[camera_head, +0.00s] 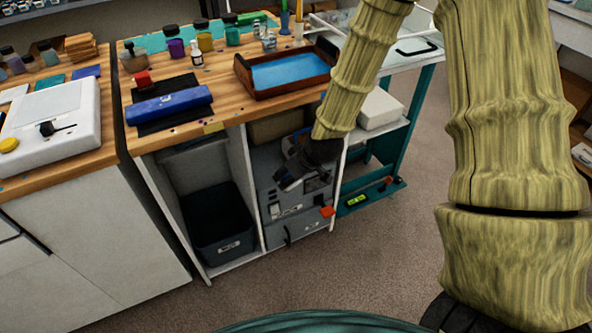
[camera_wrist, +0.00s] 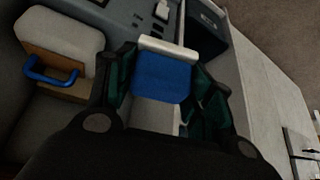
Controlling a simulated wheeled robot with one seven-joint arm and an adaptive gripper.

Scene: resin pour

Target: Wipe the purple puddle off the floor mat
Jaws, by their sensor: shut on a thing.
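My gripper (camera_head: 296,172) hangs in front of the grey drawer unit under the wooden workbench. In the wrist view its two dark-teal fingers (camera_wrist: 163,75) close around a blue block (camera_wrist: 163,84) with a pale strip along its far edge. The block sits between the fingertips; in the head view it is too small and shaded to make out clearly. Neither the purple puddle nor the floor mat shows in either view.
The workbench (camera_head: 222,112) carries bottles, a blue roll and a wooden tray (camera_head: 284,72) with blue inside. A black bin (camera_head: 218,228) stands in the left bay. A teal-framed cart (camera_head: 403,128) stands to the right. The carpet (camera_head: 290,286) in front looks clear.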

